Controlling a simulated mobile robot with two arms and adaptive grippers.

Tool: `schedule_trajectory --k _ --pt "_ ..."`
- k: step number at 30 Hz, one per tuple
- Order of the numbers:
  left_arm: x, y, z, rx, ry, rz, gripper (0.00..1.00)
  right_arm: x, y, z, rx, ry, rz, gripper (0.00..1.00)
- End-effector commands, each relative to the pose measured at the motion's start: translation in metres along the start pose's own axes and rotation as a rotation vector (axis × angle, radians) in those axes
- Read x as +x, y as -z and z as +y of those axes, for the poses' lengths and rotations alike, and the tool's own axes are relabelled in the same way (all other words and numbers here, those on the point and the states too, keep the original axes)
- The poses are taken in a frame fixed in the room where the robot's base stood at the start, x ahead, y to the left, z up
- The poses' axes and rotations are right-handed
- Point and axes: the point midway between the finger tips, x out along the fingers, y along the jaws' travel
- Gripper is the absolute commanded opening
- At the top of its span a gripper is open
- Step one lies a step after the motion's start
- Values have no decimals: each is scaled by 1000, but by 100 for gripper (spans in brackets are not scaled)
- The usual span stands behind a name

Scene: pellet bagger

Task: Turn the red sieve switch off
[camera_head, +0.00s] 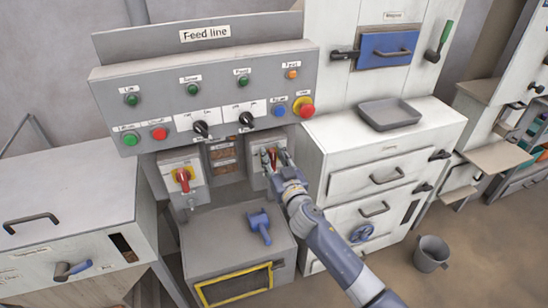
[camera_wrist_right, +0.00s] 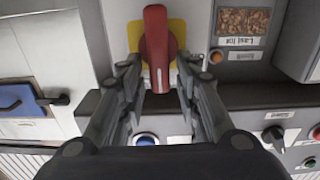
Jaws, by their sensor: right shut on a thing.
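A red rotary switch handle (camera_head: 272,157) sits on a yellow plate on a white box, under the right end of the Feed line panel. In the right wrist view the red handle (camera_wrist_right: 156,42) stands upright in the picture, on its yellow plate (camera_wrist_right: 176,34). My right gripper (camera_wrist_right: 158,78) is shut on the handle's near end, one finger on each side. In the head view my right gripper (camera_head: 276,164) partly covers this switch. A second red switch (camera_head: 183,178) on a yellow plate is on the left box. I cannot read which label belongs to the sieve. My left gripper is not in view.
The Feed line panel (camera_head: 215,57) with buttons and black knobs overhangs the switches. A red mushroom button (camera_head: 304,107) and blue button (camera_head: 279,110) are close above my gripper. A blue tool-like object (camera_head: 260,226) lies on the grey box below. A bucket (camera_head: 431,253) stands on the floor.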

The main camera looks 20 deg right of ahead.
Motion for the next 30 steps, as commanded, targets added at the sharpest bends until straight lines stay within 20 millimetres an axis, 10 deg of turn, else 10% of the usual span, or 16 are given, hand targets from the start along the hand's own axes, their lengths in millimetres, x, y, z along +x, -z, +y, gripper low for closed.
schedule_trajectory --k 30 --pt "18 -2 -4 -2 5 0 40 0 -10 -20 -842 0 0 7"
